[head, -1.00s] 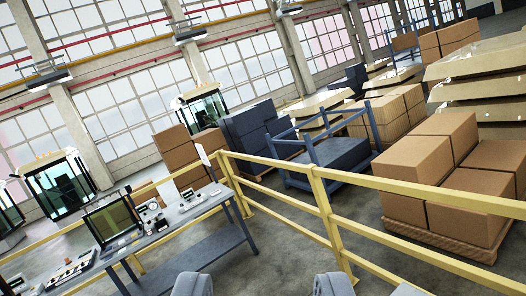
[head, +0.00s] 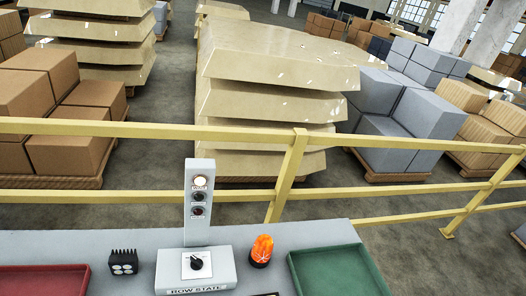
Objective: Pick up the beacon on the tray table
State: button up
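An orange beacon (head: 262,249) with a dark base stands upright on the grey table (head: 330,235) in the lower middle of the head view. It is just right of the grey "ROW STATE" box and left of the green tray. My gripper does not show in the current view, so I cannot see its state. Nothing covers the beacon.
The row state box (head: 196,268) has a knob and an upright lamp post (head: 199,205). A black lamp (head: 123,262), a red tray (head: 45,280) and a green tray (head: 340,270) are on the table. A yellow railing (head: 290,175) runs behind it.

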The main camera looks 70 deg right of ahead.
aim_at(261, 254)
jog(key=z, duration=1.5)
